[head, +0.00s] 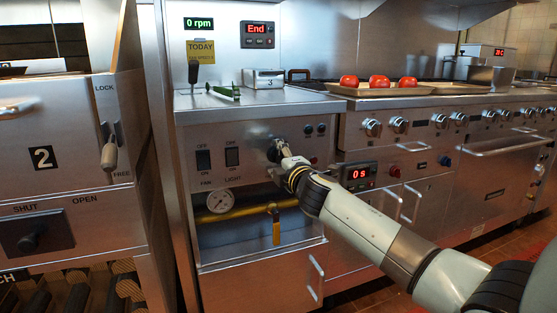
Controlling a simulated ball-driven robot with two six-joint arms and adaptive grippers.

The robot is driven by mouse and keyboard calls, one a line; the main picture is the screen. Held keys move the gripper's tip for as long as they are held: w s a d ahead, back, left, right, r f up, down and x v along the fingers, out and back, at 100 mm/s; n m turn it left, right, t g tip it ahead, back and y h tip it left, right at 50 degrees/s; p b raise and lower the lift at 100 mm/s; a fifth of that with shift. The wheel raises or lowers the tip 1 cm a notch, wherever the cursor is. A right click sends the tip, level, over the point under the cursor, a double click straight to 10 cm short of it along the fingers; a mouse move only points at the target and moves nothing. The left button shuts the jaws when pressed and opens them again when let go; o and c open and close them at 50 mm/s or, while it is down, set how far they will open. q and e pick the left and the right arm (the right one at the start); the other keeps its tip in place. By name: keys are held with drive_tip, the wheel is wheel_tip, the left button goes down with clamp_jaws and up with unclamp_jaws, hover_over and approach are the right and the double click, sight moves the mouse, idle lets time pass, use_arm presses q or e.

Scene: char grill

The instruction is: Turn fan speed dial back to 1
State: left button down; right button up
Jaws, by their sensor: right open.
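The dark round fan speed dial (273,151) sits on the steel front panel, right of two black rocker switches marked FAN and LIGHT. My right gripper (279,149) is at the dial, its fingertips close to or touching it; its arm comes in from the lower right. The gripper is open. The gripper partly covers the dial, so its pointer and number marks cannot be read. The green display (199,23) above reads 0 rpm. My left gripper is not in view.
The fan switch (203,160) and light switch (232,157) are left of the dial. Below are a gauge (220,201) and a yellow valve handle (276,228). Tongs (224,92) lie on the counter above. Tomatoes sit on a tray (432,89) at right.

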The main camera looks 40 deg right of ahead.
drive_tip(key=v, duration=1.2)
drive_tip(key=shift+r, duration=0.1)
drive_tip(key=s+f+m+g+p, duration=0.2)
drive_tip(key=s+f+g, duration=0.1)
drive_tip(key=s+f, duration=0.55)
drive_tip(key=s+a+f+m+g+y+p, duration=0.1)
drive_tip(key=s+f+m+g+p, duration=0.15)
drive_tip(key=s+f, duration=0.65)
drive_tip(key=s+f+m+g+p, duration=0.15)
drive_tip(key=s+f+g, duration=0.25)
drive_tip(key=f, duration=1)
drive_tip(key=s+a+f+m+g, duration=0.2)
drive_tip(key=s+f+m, duration=0.1)
drive_tip(key=s, duration=0.8)
drive_tip(key=s+a+f+m+g+y+p, duration=0.1)
drive_tip(key=s+a+f+m+g, duration=0.1)
drive_tip(key=s+f, duration=0.4)
drive_tip(key=s+a+f+m+g+y+p, duration=0.1)
drive_tip(key=s+a+f+m+g, duration=0.1)
drive_tip(key=s, duration=1.5)
wheel_tip(320, 180, down, 3)
drive_tip(key=shift+a+r+m+g, duration=0.3)
drive_tip(key=shift+m+g, duration=0.55)
drive_tip(key=shift+m, duration=0.25)
